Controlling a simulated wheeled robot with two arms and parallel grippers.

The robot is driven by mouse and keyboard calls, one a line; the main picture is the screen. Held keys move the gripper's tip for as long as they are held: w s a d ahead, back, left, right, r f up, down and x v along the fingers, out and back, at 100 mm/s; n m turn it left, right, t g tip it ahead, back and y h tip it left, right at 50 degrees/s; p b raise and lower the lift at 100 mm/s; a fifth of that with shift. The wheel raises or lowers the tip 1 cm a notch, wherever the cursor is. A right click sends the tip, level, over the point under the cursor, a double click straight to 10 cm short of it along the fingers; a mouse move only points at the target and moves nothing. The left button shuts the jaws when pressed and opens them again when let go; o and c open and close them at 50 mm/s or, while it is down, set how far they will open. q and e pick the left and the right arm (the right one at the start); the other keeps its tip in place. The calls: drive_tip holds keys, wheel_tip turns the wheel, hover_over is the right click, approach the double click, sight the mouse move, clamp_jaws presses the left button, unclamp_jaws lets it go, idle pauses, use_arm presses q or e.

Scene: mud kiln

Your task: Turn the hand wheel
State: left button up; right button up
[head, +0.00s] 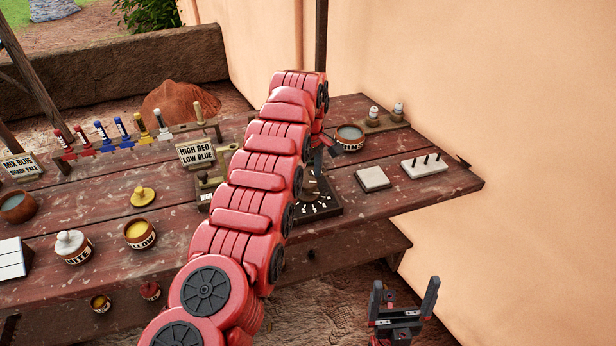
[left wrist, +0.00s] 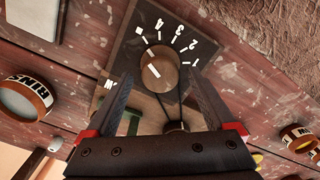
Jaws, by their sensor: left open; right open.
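A round brown knob (left wrist: 158,68) with a pale pointer mark sits on a dark dial plate (left wrist: 128,58) marked with numbers and ticks. It is the only wheel-like part I see; I cannot tell if it is the hand wheel. In the head view the plate (head: 322,208) is partly hidden behind my red left arm. My left gripper (left wrist: 160,66) is open above the plate, one finger on each side of the knob in the picture. Contact cannot be told. In the head view the left gripper (head: 324,148) is partly hidden. My right gripper (head: 406,282) is open and empty, right of the bench.
The wooden bench (head: 110,207) holds a HIGH RED LOW BLUE sign (head: 196,153), several paint pots and coloured tools left of my arm. A RINSE bowl (head: 350,136), a pale block (head: 372,179) and a pegged block (head: 424,166) stand right. A plaster wall (head: 510,110) rises behind.

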sight(308, 181)
use_arm(q)
drive_tip(key=shift+r, duration=0.5)
wheel_tip(308, 181, up, 4)
drive_tip(key=p, duration=0.2)
drive_tip(key=shift+r+p, duration=0.1)
drive_tip(key=shift+p, duration=0.2)
wheel_tip(308, 181, up, 12)
drive_tip(key=p, duration=1.2)
drive_tip(key=shift+s, duration=0.1)
